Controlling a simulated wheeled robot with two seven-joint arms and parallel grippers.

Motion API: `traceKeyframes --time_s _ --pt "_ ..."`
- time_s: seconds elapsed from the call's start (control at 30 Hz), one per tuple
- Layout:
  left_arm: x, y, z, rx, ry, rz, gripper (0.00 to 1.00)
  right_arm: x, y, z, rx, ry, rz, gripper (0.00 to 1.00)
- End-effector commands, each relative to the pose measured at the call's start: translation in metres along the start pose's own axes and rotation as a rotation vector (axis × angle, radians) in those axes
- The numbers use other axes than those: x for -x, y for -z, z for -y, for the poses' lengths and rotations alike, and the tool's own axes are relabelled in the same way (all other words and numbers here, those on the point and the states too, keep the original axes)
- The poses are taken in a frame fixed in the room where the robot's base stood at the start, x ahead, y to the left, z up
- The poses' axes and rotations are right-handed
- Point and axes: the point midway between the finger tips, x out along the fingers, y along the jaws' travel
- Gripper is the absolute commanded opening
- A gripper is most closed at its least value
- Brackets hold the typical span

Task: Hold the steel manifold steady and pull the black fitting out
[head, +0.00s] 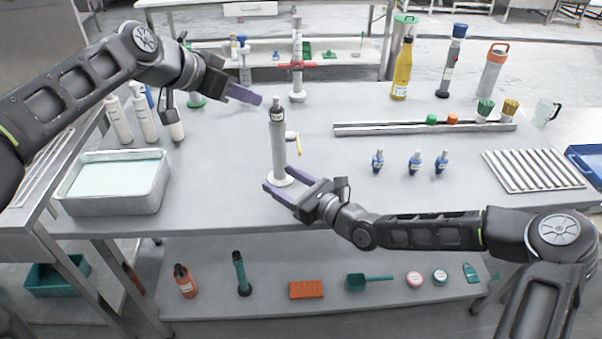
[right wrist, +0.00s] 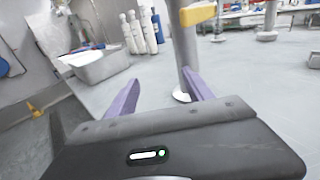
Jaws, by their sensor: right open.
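The steel manifold (head: 279,150) stands upright on a round white base near the table's front edge, with a yellow lever (head: 293,136) on its right side. The dark fitting (head: 276,104) sits on its top. My left gripper (head: 256,99) is beside the fitting, to its left and apart from it; its fingers overlap, so its opening is unclear. My right gripper (head: 282,180) is open and low at the manifold's foot. In the right wrist view, the manifold (right wrist: 187,50) rises beyond the open fingers (right wrist: 163,92), nearer the right one. I cannot tell whether they touch it.
A similar post with a red handle (head: 297,66) stands behind. A metal tray (head: 113,203) and white bottles (head: 118,120) are at the left. A long rail (head: 400,129), small blue bottles (head: 414,162) and a slatted rack (head: 533,170) are at the right.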

Motion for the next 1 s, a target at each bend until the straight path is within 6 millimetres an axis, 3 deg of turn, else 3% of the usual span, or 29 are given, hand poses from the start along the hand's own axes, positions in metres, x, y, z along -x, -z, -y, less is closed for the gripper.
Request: traceKeyframes --time_s 0.1,0.2,0.6,0.77,1.0 --pt "0.0 0.0 0.0 0.0 0.0 0.0 0.36 0.012 -0.004 0.031 -0.007 0.057 0.031 0.61" --pt "0.0 0.0 0.0 0.0 0.0 0.0 0.36 0.017 -0.006 0.042 -0.009 0.077 0.044 0.61" --pt "0.0 0.0 0.0 0.0 0.0 0.0 0.36 0.017 -0.006 0.044 -0.01 0.081 0.047 0.61" --pt "0.0 0.0 0.0 0.0 0.0 0.0 0.36 0.006 -0.007 0.044 -0.009 0.079 0.047 0.61" --pt "0.0 0.0 0.0 0.0 0.0 0.0 0.36 -0.027 -0.008 0.046 -0.01 0.078 0.047 0.61"
